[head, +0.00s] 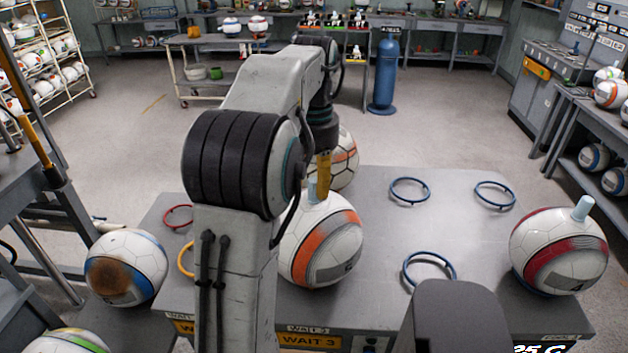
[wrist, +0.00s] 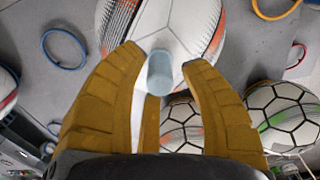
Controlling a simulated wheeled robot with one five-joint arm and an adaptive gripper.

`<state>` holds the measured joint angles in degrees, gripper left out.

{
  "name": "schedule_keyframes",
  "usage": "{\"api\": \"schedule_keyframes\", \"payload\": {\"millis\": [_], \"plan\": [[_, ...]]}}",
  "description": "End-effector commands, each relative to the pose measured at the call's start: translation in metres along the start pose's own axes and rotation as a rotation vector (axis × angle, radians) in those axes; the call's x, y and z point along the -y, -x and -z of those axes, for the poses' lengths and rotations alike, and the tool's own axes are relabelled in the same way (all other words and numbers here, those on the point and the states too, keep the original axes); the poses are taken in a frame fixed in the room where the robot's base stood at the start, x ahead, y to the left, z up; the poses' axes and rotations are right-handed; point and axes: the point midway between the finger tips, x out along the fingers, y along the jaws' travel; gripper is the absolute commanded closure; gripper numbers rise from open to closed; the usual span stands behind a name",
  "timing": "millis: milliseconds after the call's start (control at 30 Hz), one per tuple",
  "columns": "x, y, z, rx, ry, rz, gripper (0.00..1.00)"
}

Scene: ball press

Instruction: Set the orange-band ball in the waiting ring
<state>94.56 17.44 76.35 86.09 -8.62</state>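The orange-band ball (head: 322,245) is white with an orange band and a grey patch. It sits on the grey table (head: 385,305), partly behind my arm in the head view. A pale blue peg (head: 312,190) stands on its top. The ball (wrist: 175,25) and peg (wrist: 160,72) also show in the wrist view. My gripper (head: 323,168) is just above the ball, its yellow fingers (wrist: 164,65) apart on either side of the peg, with narrow gaps showing. Whether a ring lies under this ball is hidden. A yellow ring (head: 184,262) is partly hidden by my arm.
Empty blue rings (head: 410,190) (head: 495,195) (head: 430,268) lie on the table's right half. A red ring (head: 178,216) is at the left. A red-band ball (head: 558,250) stands right, a blue-band ball (head: 125,267) left. Another orange-marked ball (head: 345,165) is close behind.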

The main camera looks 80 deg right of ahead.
Motion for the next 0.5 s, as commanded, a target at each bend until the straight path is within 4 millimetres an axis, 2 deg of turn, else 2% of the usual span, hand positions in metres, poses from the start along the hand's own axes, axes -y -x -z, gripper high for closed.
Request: {"api": "schedule_keyframes", "payload": {"millis": [267, 500], "plan": [[0.000, 0.003, 0.000, 0.000, 0.000, 0.000, 0.60], [0.000, 0.025, 0.001, -0.003, 0.000, 0.000, 0.60]]}}
